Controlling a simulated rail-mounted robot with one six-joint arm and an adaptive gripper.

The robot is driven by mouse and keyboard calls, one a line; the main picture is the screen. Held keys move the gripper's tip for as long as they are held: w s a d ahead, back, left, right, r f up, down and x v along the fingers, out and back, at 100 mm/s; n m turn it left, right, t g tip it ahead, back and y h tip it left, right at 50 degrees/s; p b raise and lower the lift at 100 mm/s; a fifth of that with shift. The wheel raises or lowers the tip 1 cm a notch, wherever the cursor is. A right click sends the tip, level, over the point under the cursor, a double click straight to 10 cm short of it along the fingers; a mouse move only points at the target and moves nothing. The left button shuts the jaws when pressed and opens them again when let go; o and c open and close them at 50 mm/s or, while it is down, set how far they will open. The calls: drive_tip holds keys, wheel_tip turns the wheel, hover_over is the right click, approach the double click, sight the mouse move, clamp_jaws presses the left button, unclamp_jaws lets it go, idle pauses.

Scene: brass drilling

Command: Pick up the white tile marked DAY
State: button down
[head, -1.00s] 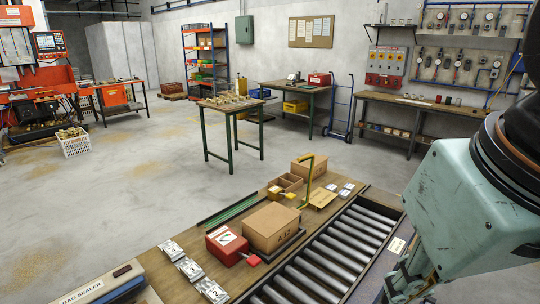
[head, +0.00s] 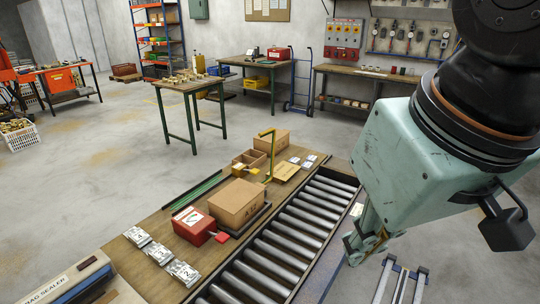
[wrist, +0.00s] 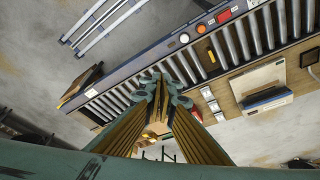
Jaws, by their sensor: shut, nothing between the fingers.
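Small pale tiles (head: 308,162) lie on the wooden bench at its far end, beside a flat cardboard piece. Their lettering is too small to read, so I cannot tell which one is marked DAY. My gripper (head: 368,246) is at the lower right of the head view, near the right edge of the roller conveyor and apart from the tiles. In the wrist view my gripper (wrist: 165,84) shows its fingers over the conveyor, shut and empty. No tile lies at the fingertips.
The roller conveyor (head: 283,232) runs along the bench. A cardboard box (head: 238,203), a red box (head: 193,227), a green-yellow upright frame (head: 272,150) and several silver packets (head: 158,252) stand on the bench. A bag sealer (head: 72,280) is at lower left.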

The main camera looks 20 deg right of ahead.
drive_tip(key=c, duration=2)
unclamp_jaws()
drive_tip(key=shift+w, duration=0.1)
